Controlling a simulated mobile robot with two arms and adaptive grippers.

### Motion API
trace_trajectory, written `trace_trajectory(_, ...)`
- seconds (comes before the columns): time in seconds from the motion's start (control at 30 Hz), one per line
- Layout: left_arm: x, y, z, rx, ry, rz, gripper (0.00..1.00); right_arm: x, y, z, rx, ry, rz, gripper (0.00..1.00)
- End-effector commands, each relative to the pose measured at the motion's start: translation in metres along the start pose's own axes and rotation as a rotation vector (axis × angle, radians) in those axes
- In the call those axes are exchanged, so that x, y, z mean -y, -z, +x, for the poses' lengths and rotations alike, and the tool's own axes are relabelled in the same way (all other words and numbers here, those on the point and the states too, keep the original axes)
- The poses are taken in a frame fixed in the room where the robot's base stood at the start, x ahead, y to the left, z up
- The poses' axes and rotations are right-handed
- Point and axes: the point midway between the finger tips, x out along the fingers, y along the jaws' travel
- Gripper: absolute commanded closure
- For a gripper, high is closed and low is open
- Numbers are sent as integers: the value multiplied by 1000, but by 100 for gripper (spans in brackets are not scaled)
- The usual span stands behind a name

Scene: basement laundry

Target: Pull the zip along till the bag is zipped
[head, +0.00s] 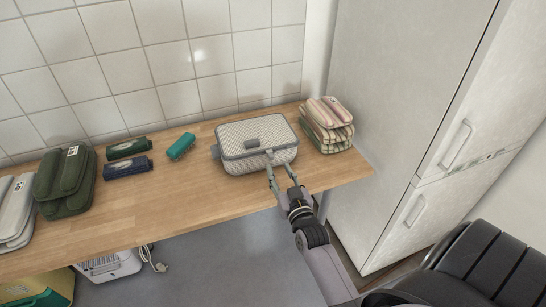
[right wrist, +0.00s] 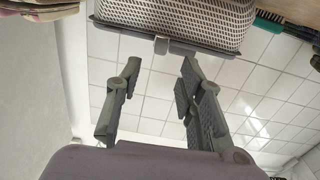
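The bag (head: 256,128) is a grey box-shaped case with a pale woven top and a dark handle, standing on the wooden worktop. In the right wrist view its woven side (right wrist: 180,12) shows at the top, above a dark grey edge band. A small grey zip tab (right wrist: 161,45) sticks out from that band. My right gripper (head: 282,172) is at the front of the bag; its fingers (right wrist: 161,68) are open, empty and apart, with the tab between and just beyond the tips. How far the zip is closed cannot be told. My left gripper is out of view.
Folded striped towels (head: 327,125) are stacked to the right of the bag. A teal brush (head: 181,146), green and navy rolled items and a dark green pouch (head: 66,181) lie to the left. A tall fridge (head: 400,110) stands at the right. The worktop (head: 190,190) is clear in front.

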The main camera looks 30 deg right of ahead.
Motion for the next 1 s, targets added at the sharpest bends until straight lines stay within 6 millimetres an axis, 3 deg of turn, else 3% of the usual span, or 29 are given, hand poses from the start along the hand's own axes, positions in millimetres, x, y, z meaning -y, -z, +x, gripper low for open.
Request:
trace_trajectory(0.2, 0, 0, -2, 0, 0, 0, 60, 0, 1, 43, -1, 0, 0, 65)
trace_trajectory(0.4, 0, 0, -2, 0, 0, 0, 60, 0, 0, 64, 0, 0, 1, 65)
trace_trajectory(0.77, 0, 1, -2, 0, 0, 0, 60, 0, 0, 68, 1, 0, 1, 65)
trace_trajectory(1.0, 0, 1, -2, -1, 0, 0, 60, 0, 0, 68, 1, 0, 1, 81)
